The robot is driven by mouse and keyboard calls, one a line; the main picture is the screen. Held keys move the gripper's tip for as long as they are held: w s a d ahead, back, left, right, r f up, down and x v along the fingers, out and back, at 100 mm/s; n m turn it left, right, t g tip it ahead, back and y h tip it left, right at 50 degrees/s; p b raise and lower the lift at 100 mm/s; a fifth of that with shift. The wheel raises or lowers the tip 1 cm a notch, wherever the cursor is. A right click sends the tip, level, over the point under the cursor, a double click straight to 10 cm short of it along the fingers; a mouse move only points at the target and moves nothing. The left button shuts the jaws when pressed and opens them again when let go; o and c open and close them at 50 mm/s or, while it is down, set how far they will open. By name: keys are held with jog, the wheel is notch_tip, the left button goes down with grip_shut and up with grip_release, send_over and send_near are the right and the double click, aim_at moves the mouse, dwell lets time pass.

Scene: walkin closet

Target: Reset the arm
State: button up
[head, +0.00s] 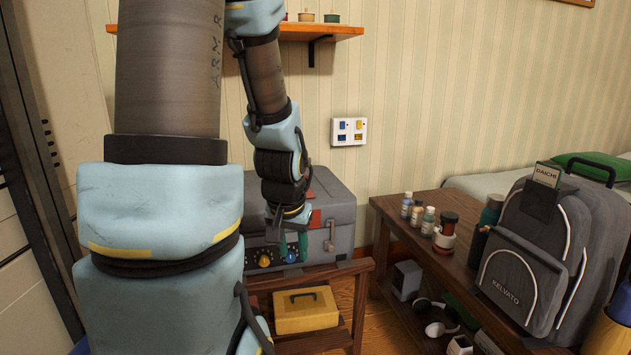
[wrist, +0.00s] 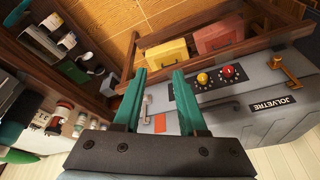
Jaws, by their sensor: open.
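My arm fills the left and centre of the head view. My gripper (head: 292,246) hangs downward in front of a grey case (head: 335,205) on a wooden stand. In the wrist view my gripper (wrist: 158,88) shows two green fingers spread apart with nothing between them. The grey case also shows in the wrist view (wrist: 245,95), with a yellow knob (wrist: 203,78) and a red knob (wrist: 227,71) on its front. Whether the fingers touch the case cannot be told.
A yellow box (head: 306,311) sits on the stand's lower shelf. To the right, a wooden bench (head: 400,211) holds several bottles and a grey backpack (head: 540,255). A wooden wall shelf (head: 330,31) is above. Some wooden floor (head: 385,325) is bare between stand and bench.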

jog(key=s+a+r+n+g, duration=0.2)
jog(key=s, duration=0.4)
notch_tip(320, 180, up, 17)
jog(key=p, duration=1.7)
jog(key=shift+r+p, duration=0.15)
jog(key=shift+p, duration=0.2)
jog(key=shift+s, duration=0.1)
dwell(0.8)
